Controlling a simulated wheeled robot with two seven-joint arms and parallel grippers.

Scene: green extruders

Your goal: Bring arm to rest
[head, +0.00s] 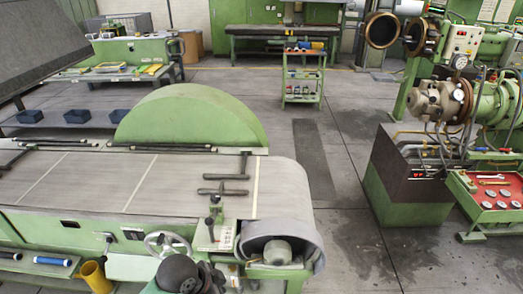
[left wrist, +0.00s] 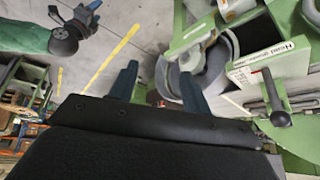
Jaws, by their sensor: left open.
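My left gripper (left wrist: 159,70) shows in the left wrist view, with its two dark blue fingers spread apart and nothing between them. The fingers point toward the green machine and the floor beyond. Another arm, green with a black joint, comes in at the upper left of that view. It appears to be my right arm, and its gripper (left wrist: 80,18) has blue fingers; whether they are open is too small to tell. Neither gripper can be made out in the head view.
A long green belt machine (head: 278,190) fills the front left in the head view. Its labelled green panel (left wrist: 268,62) and black-knobbed lever (left wrist: 275,100) are close to my left gripper. A green extruder (head: 490,105) and red tool tray (head: 490,192) stand right.

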